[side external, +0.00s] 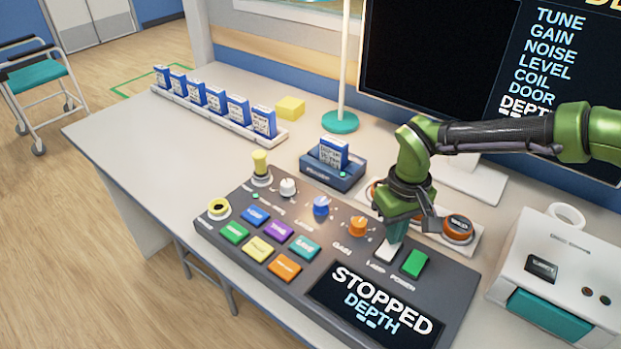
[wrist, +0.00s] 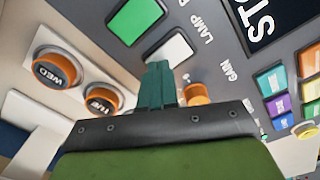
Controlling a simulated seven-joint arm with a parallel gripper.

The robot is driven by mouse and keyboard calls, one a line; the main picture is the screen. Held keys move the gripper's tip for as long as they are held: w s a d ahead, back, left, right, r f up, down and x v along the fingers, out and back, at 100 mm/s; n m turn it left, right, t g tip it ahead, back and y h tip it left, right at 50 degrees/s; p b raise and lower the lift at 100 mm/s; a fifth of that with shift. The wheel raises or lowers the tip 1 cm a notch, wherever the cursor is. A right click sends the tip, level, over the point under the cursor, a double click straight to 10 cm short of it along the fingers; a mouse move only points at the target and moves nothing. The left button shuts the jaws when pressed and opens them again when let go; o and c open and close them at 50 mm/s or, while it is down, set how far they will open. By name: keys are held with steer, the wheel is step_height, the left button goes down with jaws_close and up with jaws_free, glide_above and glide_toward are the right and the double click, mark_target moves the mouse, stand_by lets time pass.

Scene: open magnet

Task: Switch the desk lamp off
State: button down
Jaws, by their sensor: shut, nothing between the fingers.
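The desk lamp has a teal round base (side external: 341,122) and a pale pole (side external: 347,55); its head is out of view, so I cannot tell whether it is lit. A white rocker switch (side external: 386,251) marked LAMP is on the grey console, left of a green POWER switch (side external: 414,263). My gripper (side external: 394,236), with teal fingers, is shut and empty at the white switch, partly covering it. In the wrist view the shut fingertips (wrist: 158,66) are at the near edge of the white switch (wrist: 174,48); I cannot tell whether they touch.
An orange knob (side external: 358,227) and a blue knob (side external: 321,206) stand left of my gripper. Orange-rimmed round buttons (side external: 458,228) are behind it. The console screen (side external: 375,308) reads STOPPED DEPTH. A white box (side external: 560,270) stands right.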

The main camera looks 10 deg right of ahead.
mark_target(404, 253)
steer(key=shift+f, duration=0.4)
steer(key=shift+r, duration=3.55)
steer(key=shift+f, duration=0.25)
steer(key=s+d+r+m+t, duration=0.2)
steer(key=s+d+r, duration=0.2)
steer(key=s+d, duration=0.2)
steer(key=s+d+r+m+t+y, duration=0.1)
steer(key=s+d+r, duration=0.3)
steer(key=d, duration=0.7)
steer(key=s+d+r+m+t+y, duration=0.1)
steer(key=s+d+r+m+t, duration=0.3)
steer(key=s+d, duration=0.4)
steer(key=shift+s+d+r, duration=0.25)
steer(key=shift+s+r, duration=0.25)
steer(key=shift+s, duration=0.05)
